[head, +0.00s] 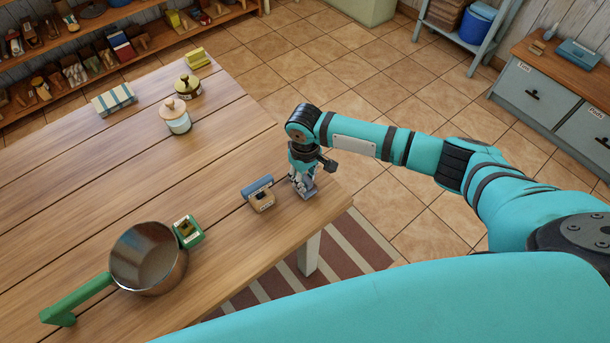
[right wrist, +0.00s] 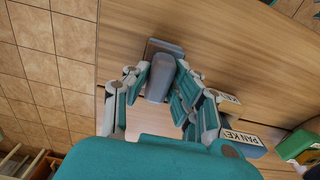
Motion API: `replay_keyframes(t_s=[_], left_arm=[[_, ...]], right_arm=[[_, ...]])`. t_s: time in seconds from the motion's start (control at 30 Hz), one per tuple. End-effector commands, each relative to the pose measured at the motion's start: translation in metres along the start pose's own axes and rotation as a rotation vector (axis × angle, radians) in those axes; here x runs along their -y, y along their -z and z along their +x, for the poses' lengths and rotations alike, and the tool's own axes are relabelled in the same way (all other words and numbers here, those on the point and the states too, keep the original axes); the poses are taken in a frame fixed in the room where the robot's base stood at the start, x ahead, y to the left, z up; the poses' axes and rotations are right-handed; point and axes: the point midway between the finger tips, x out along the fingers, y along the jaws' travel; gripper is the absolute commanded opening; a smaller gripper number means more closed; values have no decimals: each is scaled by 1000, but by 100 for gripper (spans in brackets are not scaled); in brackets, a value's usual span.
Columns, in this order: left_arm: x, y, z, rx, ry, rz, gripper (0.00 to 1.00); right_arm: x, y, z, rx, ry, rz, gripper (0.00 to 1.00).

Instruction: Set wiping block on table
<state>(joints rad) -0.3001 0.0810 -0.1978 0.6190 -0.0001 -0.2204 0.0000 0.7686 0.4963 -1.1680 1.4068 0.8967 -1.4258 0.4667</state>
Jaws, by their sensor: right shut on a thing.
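My right gripper (head: 303,181) reaches down at the right edge of the wooden table (head: 230,130). It is shut on a grey-blue block with a rounded grip, which I take to be the wiping block (head: 307,194). In the right wrist view the wiping block (right wrist: 161,77) sits between the fingers, with a flat base at its far end. The base is low at the tabletop; I cannot tell whether it touches. My left gripper is not in view.
A labelled blue-and-tan block (head: 260,197) stands just left of my right gripper. A copper pan (head: 147,258) with a green handle and a green box (head: 188,231) are further left. Jars (head: 175,116) stand farther back. The table middle is clear.

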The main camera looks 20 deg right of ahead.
Motion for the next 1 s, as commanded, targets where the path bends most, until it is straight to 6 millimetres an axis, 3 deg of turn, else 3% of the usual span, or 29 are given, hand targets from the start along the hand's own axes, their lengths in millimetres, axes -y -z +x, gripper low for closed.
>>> replay_keyframes(t_s=[0.27,0.3,0.47,0.77,0.87,1.0], left_arm=[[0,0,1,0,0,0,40],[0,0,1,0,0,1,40],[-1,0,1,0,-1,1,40],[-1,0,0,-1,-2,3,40],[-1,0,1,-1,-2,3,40],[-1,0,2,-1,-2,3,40]], right_arm=[[0,0,3,0,0,0,0],[0,0,3,0,0,0,26],[0,0,3,0,0,0,46],[0,0,1,-1,-1,0,46],[0,1,-7,-2,0,1,46],[0,1,-33,-6,-1,-1,46]])
